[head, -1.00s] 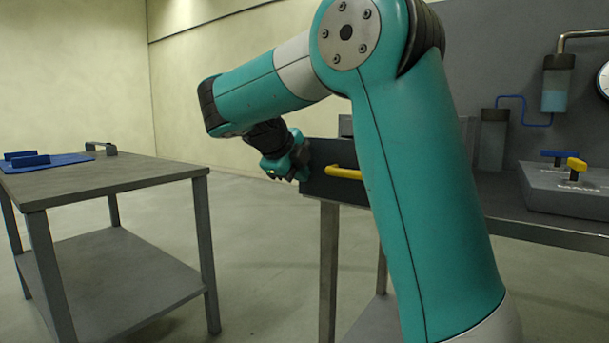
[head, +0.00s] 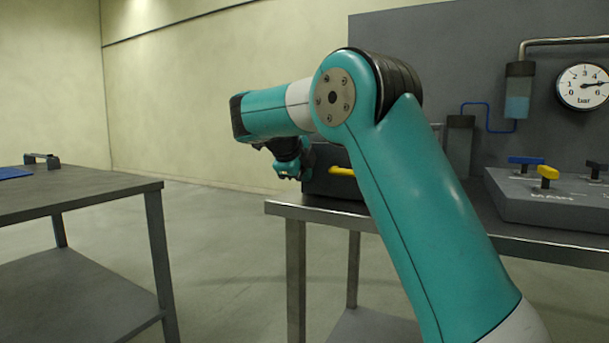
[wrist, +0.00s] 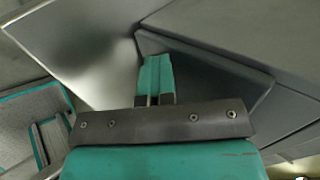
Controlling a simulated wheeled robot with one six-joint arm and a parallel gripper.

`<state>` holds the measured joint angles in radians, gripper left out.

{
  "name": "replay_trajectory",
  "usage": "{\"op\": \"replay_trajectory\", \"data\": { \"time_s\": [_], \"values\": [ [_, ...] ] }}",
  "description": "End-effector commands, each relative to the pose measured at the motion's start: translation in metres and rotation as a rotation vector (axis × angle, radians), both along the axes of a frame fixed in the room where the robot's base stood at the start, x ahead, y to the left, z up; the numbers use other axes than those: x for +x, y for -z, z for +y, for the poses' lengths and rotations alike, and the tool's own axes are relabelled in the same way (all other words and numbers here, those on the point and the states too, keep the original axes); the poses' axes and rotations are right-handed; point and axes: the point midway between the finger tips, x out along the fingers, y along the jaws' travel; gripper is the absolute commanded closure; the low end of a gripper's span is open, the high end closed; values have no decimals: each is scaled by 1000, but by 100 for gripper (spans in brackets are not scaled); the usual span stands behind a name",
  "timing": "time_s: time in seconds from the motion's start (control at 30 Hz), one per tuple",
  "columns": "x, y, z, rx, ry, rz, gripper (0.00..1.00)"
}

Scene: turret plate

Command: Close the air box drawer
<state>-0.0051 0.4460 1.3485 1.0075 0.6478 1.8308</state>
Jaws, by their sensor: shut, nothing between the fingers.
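The air box drawer has a dark front (head: 318,185) with a yellow handle (head: 342,171), at the left end of the steel bench in the head view. My upper arm hides its right part. The front sits back over the bench top. In the wrist view the dark front panel (wrist: 215,85) lies close against the larger grey box body (wrist: 250,35); any remaining gap is hard to judge. My gripper (head: 290,173) is at the left end of the front. Its teal fingers (wrist: 155,68) are together and empty, at the panel's face; contact cannot be told. The handle does not show in the wrist view.
The steel bench top (head: 285,205) is bare left of the drawer. A valve block (head: 545,200) with blue and yellow levers stands at right, below a gauge (head: 583,87). A separate table (head: 80,195) stands at left, with open floor between.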

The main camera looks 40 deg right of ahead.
Motion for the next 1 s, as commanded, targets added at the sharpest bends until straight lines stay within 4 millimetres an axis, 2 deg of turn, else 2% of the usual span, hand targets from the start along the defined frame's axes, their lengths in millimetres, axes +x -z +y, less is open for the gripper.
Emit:
{"op": "replay_trajectory", "data": {
  "time_s": [0.4,0.57,0.8,0.9,1.0],
  "values": [
    [1,0,-9,-9,7,-4,100],
    [-1,0,-5,-8,8,-4,100],
    [-16,0,28,-2,14,-1,100],
    [-23,-27,45,-1,13,-4,100],
    [-29,-42,63,0,11,-1,100]
  ]
}}
